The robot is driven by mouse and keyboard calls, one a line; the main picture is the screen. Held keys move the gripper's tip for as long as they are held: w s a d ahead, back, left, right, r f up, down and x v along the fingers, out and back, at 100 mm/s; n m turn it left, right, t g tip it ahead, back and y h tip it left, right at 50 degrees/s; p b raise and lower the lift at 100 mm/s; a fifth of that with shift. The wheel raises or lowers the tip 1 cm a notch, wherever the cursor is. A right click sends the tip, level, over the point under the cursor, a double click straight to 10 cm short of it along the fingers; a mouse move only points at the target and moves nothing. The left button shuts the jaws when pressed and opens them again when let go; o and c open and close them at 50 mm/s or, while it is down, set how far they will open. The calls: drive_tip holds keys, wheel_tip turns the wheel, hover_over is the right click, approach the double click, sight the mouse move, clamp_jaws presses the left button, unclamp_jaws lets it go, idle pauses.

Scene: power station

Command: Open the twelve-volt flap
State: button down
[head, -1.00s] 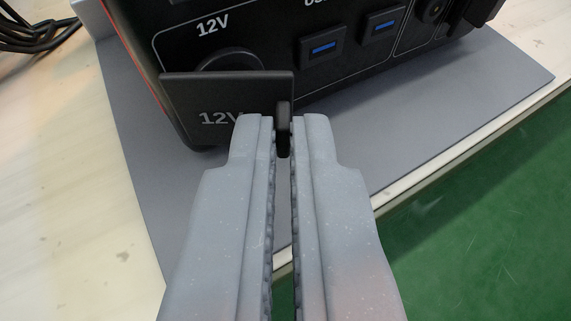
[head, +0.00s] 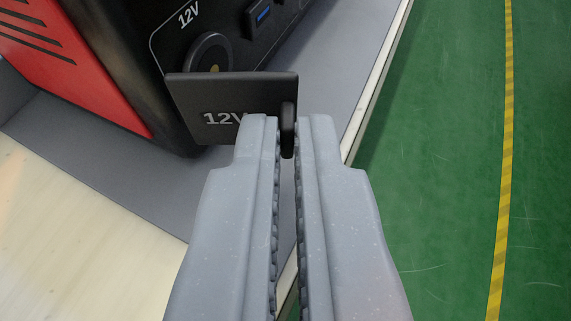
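The black twelve-volt flap (head: 187,95), marked "12V", stands swung out from the front of the power station (head: 120,50). Behind it the round twelve-volt socket (head: 212,53) shows in part, with a yellowish centre; the flap covers its lower edge. My gripper (head: 288,135) is shut on the small dark tab (head: 288,122) at the flap's right edge, one grey finger on each side of it.
The power station has a red vented side (head: 45,50) and a blue USB port (head: 263,14). It stands on a grey mat (head: 335,75) at the table edge (head: 378,75). Green floor with a yellow line (head: 507,120) lies to the right.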

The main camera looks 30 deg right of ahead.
drive_tip(key=shift+s+a+r+m+g+h+p, duration=0.1)
drive_tip(key=shift+a+m+g+h+p, duration=0.3)
drive_tip(key=shift+p, duration=1.05)
drive_tip(key=shift+w+a+r+m+g+h+p, duration=0.15)
drive_tip(key=shift+m+h+p, duration=0.45)
drive_tip(key=shift+p, duration=0.9)
drive_tip(key=shift+s+a+r+m+g+h+p, duration=0.15)
drive_tip(key=shift+m+g+h+p, duration=0.3)
drive_tip(key=shift+p, duration=1)
drive_tip(key=a+m+g+h+p, duration=0.1)
drive_tip(key=m+g+h+p, duration=0.1)
drive_tip(key=p, duration=0.5)
drive_tip(key=shift+a+f+m, duration=0.15)
drive_tip(key=shift+m, duration=0.2)
drive_tip(key=shift+w+a+f+m+g+h+p, duration=0.1)
drive_tip(key=shift+a+m+g+h+p, duration=0.15)
drive_tip(key=shift+m+g+h+p, duration=0.25)
drive_tip(key=shift+w+a+f+m+g+h+p, duration=0.1)
drive_tip(key=shift+a+m+g+h+p, duration=0.15)
drive_tip(key=shift+m+g+p, duration=0.3)
drive_tip(key=shift+a+m+g, duration=0.1)
drive_tip(key=shift+m+g, duration=0.25)
drive_tip(key=shift+g, duration=0.2)
drive_tip(key=shift+w+a, duration=0.1)
drive_tip(key=c, duration=1.6)
unclamp_jaws()
drive_tip(key=shift+v, duration=3.7)
